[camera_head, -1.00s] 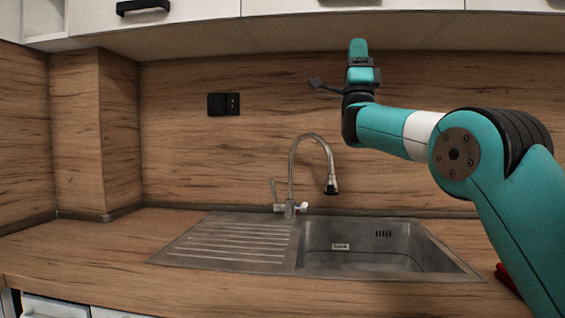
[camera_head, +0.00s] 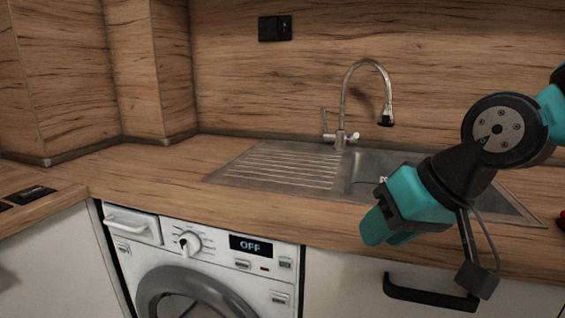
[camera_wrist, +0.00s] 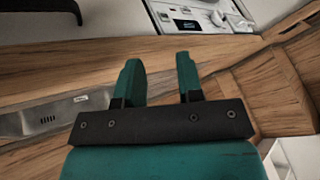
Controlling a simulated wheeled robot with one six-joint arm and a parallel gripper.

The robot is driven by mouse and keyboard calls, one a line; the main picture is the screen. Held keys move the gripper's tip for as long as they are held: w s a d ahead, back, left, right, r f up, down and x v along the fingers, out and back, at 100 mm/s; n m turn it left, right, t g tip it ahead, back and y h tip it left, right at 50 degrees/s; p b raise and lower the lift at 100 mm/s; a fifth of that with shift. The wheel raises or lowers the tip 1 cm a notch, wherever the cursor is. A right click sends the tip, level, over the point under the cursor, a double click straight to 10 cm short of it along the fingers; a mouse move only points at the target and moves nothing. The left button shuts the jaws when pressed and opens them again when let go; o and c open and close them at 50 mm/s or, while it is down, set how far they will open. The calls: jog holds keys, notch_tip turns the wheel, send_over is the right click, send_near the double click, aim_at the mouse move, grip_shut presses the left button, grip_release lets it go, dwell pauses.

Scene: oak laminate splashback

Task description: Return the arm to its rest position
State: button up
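My teal and black gripper (camera_head: 388,232) hangs at the right of the head view, in front of the counter's front edge and the sink. Its fingers point down and to the left. In the wrist view the two teal fingers of my gripper (camera_wrist: 160,78) stand apart with nothing between them. My arm bends in from the right edge of the head view, and most of it is outside the picture.
The steel sink (camera_head: 362,165) with its curved tap (camera_head: 345,100) is set in the wooden counter (camera_head: 130,180). Below are a washing machine (camera_head: 200,265) reading OFF and a cabinet handle (camera_head: 430,292) close to my gripper. A red thing (camera_head: 562,218) shows at the right edge.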

jog(key=s+d+f+n+g, duration=0.1)
jog(key=s+f+n+g, duration=0.35)
jog(key=s, duration=0.85)
notch_tip(320, 180, up, 15)
jog(key=p, duration=1.5)
jog(key=shift+w+d+f+m+h, duration=0.15)
jog(key=shift+m+h, duration=0.2)
jog(key=shift+h, duration=0.05)
